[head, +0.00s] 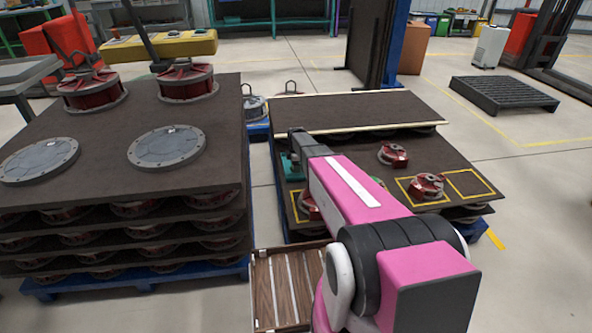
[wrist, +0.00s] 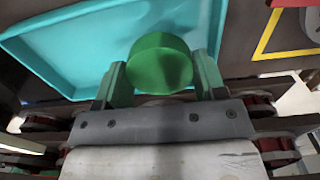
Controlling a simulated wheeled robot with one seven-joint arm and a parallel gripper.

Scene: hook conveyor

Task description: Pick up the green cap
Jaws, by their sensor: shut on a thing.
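The green cap (wrist: 160,63) is a round, solid green piece. In the wrist view it sits between the two green fingers of my gripper (wrist: 161,72), which is shut on it. A turquoise tray (wrist: 60,50) lies behind and below the cap. I cannot tell whether the cap still touches the tray. In the head view a small part of the turquoise tray (head: 289,168) shows at the left edge of the right-hand stack, beside the end of my arm. The cap is hidden there.
The right-hand stack's dark board (head: 350,165) carries yellow outlined squares and red-grey flanged parts (head: 427,186). A taller stack (head: 100,110) with grey discs and red parts stands left. A slatted wooden crate (head: 288,285) is in front.

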